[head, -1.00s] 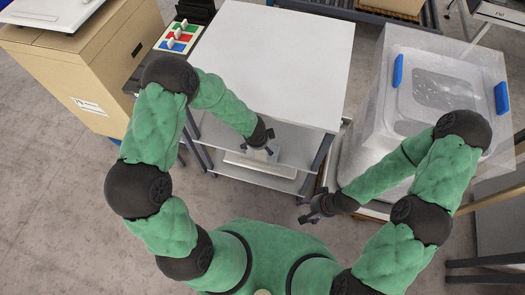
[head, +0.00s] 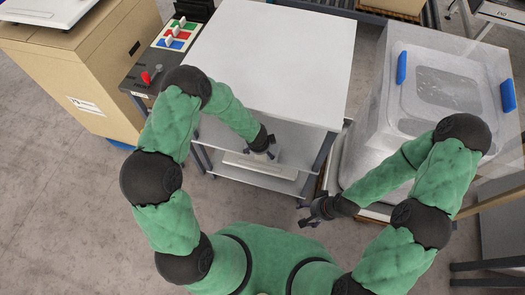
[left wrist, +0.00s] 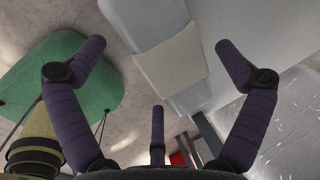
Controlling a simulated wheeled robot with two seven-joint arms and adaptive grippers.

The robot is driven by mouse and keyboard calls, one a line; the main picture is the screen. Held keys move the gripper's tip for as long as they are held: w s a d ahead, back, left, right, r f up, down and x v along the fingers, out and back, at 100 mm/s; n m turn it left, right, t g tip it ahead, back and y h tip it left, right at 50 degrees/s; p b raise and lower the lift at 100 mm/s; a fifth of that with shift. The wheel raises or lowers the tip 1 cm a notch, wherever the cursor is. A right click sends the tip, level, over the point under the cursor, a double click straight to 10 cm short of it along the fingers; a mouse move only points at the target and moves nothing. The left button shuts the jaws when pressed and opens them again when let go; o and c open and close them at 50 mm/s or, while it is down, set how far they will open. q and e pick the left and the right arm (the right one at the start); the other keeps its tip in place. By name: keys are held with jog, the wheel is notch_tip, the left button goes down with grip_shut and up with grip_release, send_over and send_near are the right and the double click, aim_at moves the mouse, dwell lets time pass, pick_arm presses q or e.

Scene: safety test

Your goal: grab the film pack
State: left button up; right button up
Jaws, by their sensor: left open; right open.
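A pale, flat pack, apparently the film pack (head: 240,161), lies on a shelf of the cart below its white top. In the left wrist view a pale grey block with a lighter band, apparently the same pack (left wrist: 172,62), shows between and beyond my fingers. My left gripper (head: 266,152) is over the pack in the head view. It is open and empty, with its fingers spread in the left wrist view (left wrist: 162,60). Whether it touches the pack cannot be told. My right gripper (head: 306,214) is open and empty, low to the right of the cart's front.
The cart's white top (head: 275,60) is bare and overhangs the shelves. A clear bin with blue latches (head: 402,67) stands at right. Floor is clear at lower left.

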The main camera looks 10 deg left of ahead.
pick_arm(q)
jog(key=c, duration=1.6)
jog(key=shift+r, duration=0.15)
jog(key=shift+c, duration=0.2)
